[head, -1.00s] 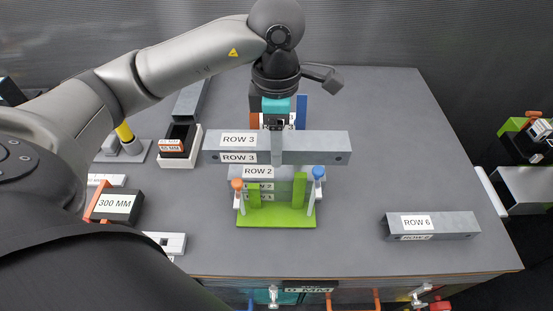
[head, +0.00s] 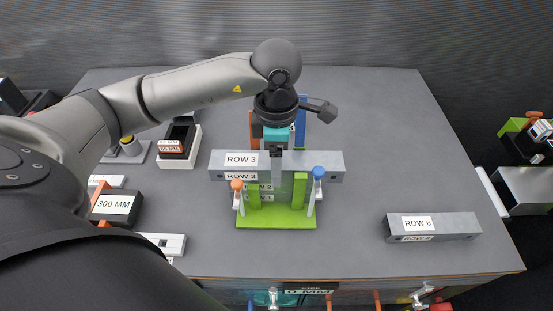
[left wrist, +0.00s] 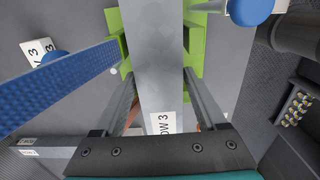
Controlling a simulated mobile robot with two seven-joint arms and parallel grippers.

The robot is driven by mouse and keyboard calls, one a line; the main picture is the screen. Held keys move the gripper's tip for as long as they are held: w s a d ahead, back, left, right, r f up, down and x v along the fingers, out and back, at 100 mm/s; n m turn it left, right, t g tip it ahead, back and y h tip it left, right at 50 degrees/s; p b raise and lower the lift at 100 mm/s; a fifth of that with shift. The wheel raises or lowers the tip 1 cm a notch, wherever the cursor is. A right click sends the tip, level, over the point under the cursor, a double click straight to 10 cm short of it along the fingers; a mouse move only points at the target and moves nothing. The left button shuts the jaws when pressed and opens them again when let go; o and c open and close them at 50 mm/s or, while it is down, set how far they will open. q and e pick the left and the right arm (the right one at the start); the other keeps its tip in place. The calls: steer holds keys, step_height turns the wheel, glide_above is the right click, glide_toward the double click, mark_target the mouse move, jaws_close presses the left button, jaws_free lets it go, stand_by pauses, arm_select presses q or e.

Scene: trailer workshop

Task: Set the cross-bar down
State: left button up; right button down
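The grey cross-bar labelled ROW 3 (head: 318,166) lies level across the green fixture (head: 276,222), behind its two green uprights. My left gripper (head: 277,170) points down and is shut on the bar near its middle. In the left wrist view the bar (left wrist: 160,60) runs between the two fingers. Lower bars in the fixture are mostly hidden below it, and I cannot tell whether ROW 3 touches them. An orange-capped post (head: 237,186) and a blue-capped post (head: 318,173) stand at the fixture's sides. My right gripper is not in view.
Another grey bar labelled ROW 6 (head: 440,227) lies on the grey table at the front right. A 300 MM block (head: 117,206) and a white-and-black bin (head: 179,150) are to the left. Orange and blue uprights stand behind the fixture. The table's right rear is clear.

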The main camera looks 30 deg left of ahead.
arm_select(q)
steer(key=shift+o, duration=1.2)
step_height(320, 180, up, 12)
steer(key=shift+r+p, duration=0.2)
steer(key=shift+p, duration=0.15)
